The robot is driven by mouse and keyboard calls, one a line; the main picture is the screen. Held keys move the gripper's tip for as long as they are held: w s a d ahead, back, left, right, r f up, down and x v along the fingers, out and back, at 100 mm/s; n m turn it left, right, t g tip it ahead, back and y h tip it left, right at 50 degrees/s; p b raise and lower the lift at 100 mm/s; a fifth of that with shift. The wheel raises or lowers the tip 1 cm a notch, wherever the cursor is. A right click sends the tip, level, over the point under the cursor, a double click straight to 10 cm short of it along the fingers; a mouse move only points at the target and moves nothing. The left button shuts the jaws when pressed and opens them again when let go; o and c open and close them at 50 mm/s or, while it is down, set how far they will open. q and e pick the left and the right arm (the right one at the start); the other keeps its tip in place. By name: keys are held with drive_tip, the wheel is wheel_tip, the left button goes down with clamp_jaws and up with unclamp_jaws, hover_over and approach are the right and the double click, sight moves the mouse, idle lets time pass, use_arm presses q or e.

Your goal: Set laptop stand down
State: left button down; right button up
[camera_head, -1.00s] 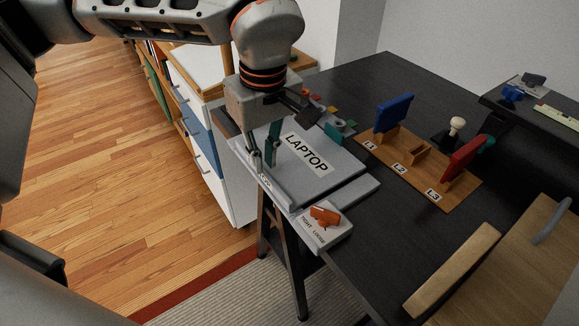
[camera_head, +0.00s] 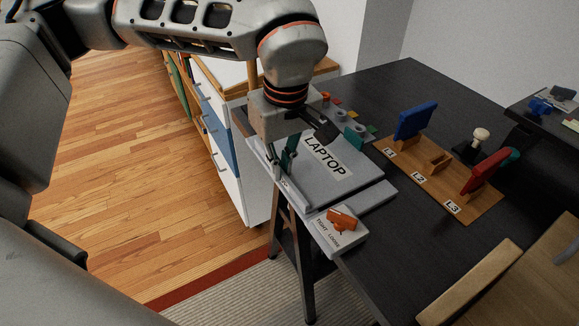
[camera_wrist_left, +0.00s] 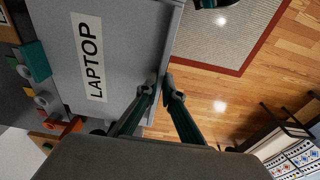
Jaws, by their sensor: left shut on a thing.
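The laptop stand (camera_head: 335,186) is a flat grey plate with a white LAPTOP label and a raised lip along its front edge. It lies over the near left corner of the black desk; I cannot tell whether it rests fully on the top. My left gripper (camera_head: 282,168) is shut on the stand's front edge, one finger on each side of it. The wrist view shows the stand (camera_wrist_left: 135,55) left of the gripper (camera_wrist_left: 159,92), with floor beyond the edge. My right gripper is not in view.
A grey box with an orange knob (camera_head: 342,220) sits beside the stand's near corner. Small coloured pieces (camera_head: 352,128) stand along its far side. A wooden rack (camera_head: 438,180) marked L1, L2, L3 holds blue and red items. The black desk (camera_head: 390,225) is clear between.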

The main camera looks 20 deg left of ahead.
use_arm(q)
wheel_tip(320, 180, up, 20)
drive_tip(key=p, duration=0.1)
drive_tip(key=shift+p, duration=0.35)
